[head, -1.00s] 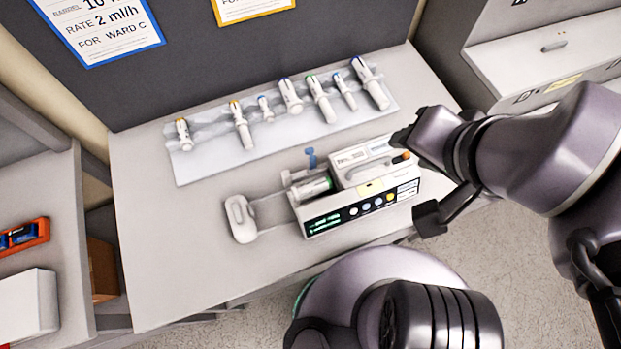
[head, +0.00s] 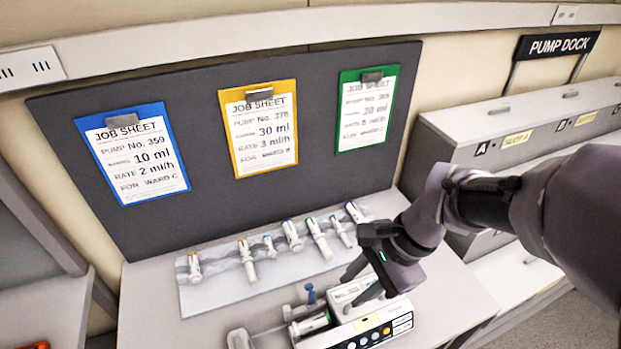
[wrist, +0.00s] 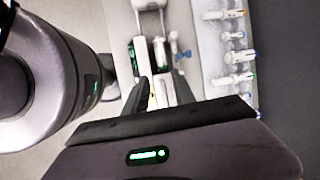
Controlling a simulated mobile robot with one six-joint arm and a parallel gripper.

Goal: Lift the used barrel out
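The white infusion pump (head: 372,330) lies on the bench with coloured buttons on its front. The used barrel (head: 312,325), with a green band, lies in the cradle at the pump's left part; it also shows in the wrist view (wrist: 160,52). A blue lever (head: 310,294) stands up behind the barrel, and it shows right of it in the wrist view (wrist: 181,53). My gripper (head: 348,290) is open and empty, above the pump and right of the barrel. In the wrist view my two fingers (wrist: 163,92) are apart, short of the barrel.
Several syringes with coloured bands lie on a pale mat (head: 215,295) behind the pump. Blue, yellow and green job sheets (head: 366,112) hang on the grey board (head: 210,85). The blue sheet reads 10 ml. A pump dock (head: 470,140) stands at the right.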

